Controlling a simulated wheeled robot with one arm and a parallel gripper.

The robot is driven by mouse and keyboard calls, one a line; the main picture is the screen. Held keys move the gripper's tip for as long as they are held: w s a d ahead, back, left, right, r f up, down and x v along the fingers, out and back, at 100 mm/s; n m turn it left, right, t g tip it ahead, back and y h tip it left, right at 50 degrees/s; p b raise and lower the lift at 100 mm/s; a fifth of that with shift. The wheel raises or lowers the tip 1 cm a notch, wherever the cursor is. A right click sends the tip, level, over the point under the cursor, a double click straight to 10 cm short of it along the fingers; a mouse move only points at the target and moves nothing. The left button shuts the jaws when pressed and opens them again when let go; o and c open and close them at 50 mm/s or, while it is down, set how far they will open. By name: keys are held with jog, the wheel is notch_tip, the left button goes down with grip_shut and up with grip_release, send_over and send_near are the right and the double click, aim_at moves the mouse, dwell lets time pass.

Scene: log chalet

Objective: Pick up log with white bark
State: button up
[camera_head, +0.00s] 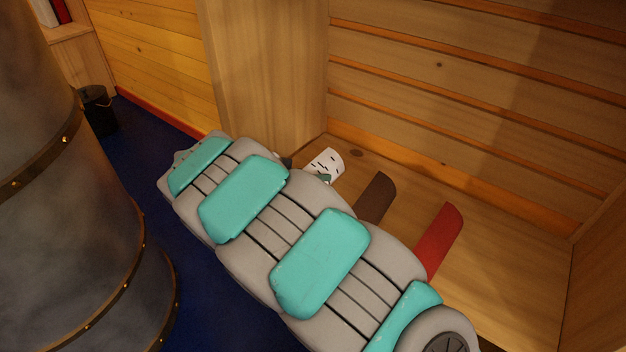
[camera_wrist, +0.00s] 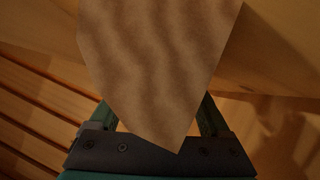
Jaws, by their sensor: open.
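The log with white bark (camera_head: 326,162) has dark flecks and shows at the edge of my arm, on the wooden shelf floor near the pale post. Its lower part is hidden behind my arm. In the wrist view my gripper (camera_wrist: 158,108) is open, with one finger on each side of a tan, wood-grained angular surface (camera_wrist: 155,60). This surface is very close to the camera and looks like a log's cut end; its bark does not show, so I cannot tell which log from this view alone. Contact with the fingers is unclear. The head view mostly hides my gripper.
A brown log (camera_head: 376,199) and a red log (camera_head: 440,239) lie to the right on the wooden shelf floor (camera_head: 510,265). A pale post (camera_head: 265,75) and plank wall (camera_head: 480,95) stand behind. A large riveted metal cylinder (camera_head: 75,190) and black bucket (camera_head: 98,108) are left.

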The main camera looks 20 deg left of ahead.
grip_shut()
dwell(0.7)
